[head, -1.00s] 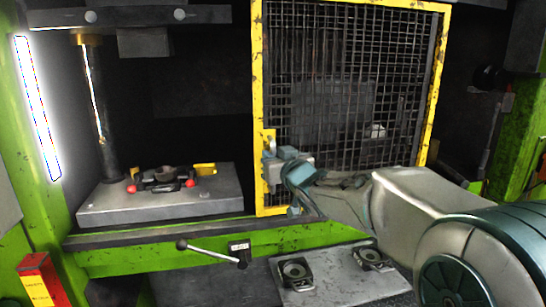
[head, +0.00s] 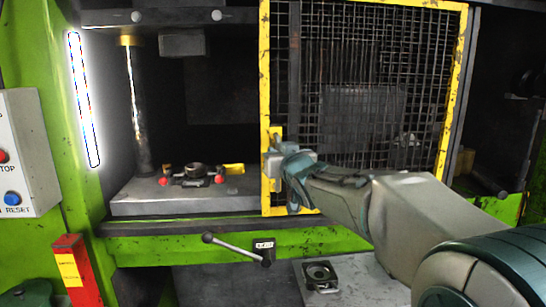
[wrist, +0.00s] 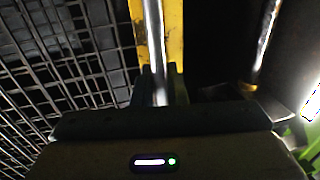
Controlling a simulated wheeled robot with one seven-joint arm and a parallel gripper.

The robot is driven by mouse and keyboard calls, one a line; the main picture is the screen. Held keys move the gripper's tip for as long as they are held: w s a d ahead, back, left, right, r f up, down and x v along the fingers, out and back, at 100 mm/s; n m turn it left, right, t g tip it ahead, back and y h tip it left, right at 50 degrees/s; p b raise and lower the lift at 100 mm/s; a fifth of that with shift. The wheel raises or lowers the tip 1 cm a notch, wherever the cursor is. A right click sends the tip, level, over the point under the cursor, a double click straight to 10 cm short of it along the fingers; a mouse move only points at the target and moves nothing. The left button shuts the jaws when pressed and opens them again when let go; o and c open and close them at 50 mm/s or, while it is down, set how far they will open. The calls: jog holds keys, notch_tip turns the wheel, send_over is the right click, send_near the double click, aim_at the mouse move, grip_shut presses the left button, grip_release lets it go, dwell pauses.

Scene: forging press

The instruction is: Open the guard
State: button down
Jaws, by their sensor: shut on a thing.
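The guard (head: 265,70) is a yellow-framed panel of dark wire mesh covering the right part of the press opening. Its left edge stands upright beside the bare die area. My gripper (head: 277,166) is at the lower left edge of the frame, shut on the guard's handle. In the wrist view the handle (wrist: 154,45) is a grey metal bar running between the fingers, with the yellow frame (wrist: 174,35) behind it. The fingertips are dark and partly hidden there. My arm comes in from the right and hides part of the guard's lower edge.
Left of the guard a grey die block (head: 150,200) carries tooling with red knobs. A lever (head: 235,248) sticks out below the opening. A control box (head: 25,150) with red and blue buttons and a red post (head: 77,270) stand at the left.

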jog(key=c, duration=1.5)
grip_release()
jog(key=shift+c, duration=0.2)
jog(key=v, duration=1.3)
jog(key=shift+s+b, duration=0.4)
jog(key=shift+b, duration=0.05)
jog(key=s+d+f+m+g+h, duration=0.2)
jog(key=s+d+f+g+h, duration=0.15)
jog(key=f, duration=0.45)
jog(key=s+d+f+m+g+h, duration=0.1)
jog(key=s+d+f+g+h, duration=0.2)
jog(key=d+f, duration=0.3)
jog(key=s+f+g, duration=0.7)
jog(key=s+f, duration=0.6)
jog(key=s, duration=0.3)
jog(key=shift+f+m+g+y, duration=0.3)
jog(key=shift+g+y, duration=0.05)
jog(key=shift+y, duration=0.1)
